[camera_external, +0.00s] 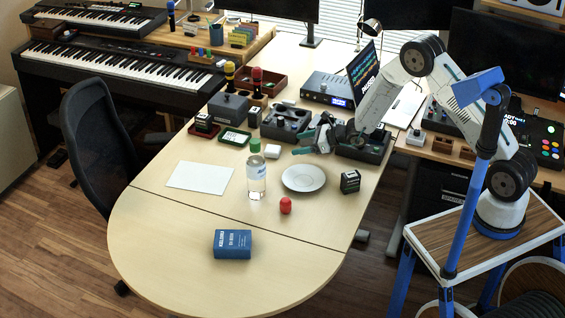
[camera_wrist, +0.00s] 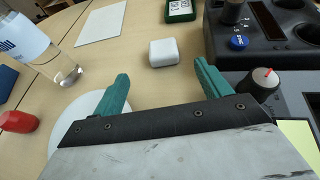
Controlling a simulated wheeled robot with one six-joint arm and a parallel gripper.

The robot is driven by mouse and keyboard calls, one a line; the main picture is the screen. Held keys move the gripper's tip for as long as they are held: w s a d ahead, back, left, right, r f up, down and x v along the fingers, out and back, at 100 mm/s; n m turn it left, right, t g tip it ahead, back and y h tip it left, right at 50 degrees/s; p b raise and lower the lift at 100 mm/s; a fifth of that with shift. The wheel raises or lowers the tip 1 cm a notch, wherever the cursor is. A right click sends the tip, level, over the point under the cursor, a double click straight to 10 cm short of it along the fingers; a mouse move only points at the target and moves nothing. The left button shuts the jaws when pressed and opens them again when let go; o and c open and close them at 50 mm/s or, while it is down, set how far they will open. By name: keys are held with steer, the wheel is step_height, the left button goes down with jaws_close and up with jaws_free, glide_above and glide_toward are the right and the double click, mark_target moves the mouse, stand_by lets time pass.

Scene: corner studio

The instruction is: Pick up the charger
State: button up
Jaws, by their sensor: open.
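A small white rounded block, which looks like the charger (camera_external: 272,151), lies on the table in front of the dark organizer tray. It also shows in the wrist view as a white block (camera_wrist: 163,53), upper middle, just beyond the fingertips. My gripper (camera_external: 302,142) is to the right of the block in the external view. In the wrist view its teal fingers (camera_wrist: 161,72) are spread apart with nothing between them. The block is apart from both fingers.
A clear bottle with green cap (camera_external: 256,177), white saucer (camera_external: 287,187) and red object (camera_external: 286,205) stand nearby. The organizer tray (camera_external: 272,129) and a device with a knob (camera_wrist: 262,80) are close to the gripper. A white sheet (camera_external: 190,176) lies left. The table's front is mostly clear.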

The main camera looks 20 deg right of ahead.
mark_target(274, 149)
steer(key=shift+w+a+f, duration=0.1)
steer(key=shift+w+f, duration=0.15)
steer(key=shift+w, duration=0.05)
steer(key=x, duration=1.1)
steer(key=shift+w+a, duration=0.1)
steer(key=shift+w, duration=0.05)
steer(key=c, duration=1.1)
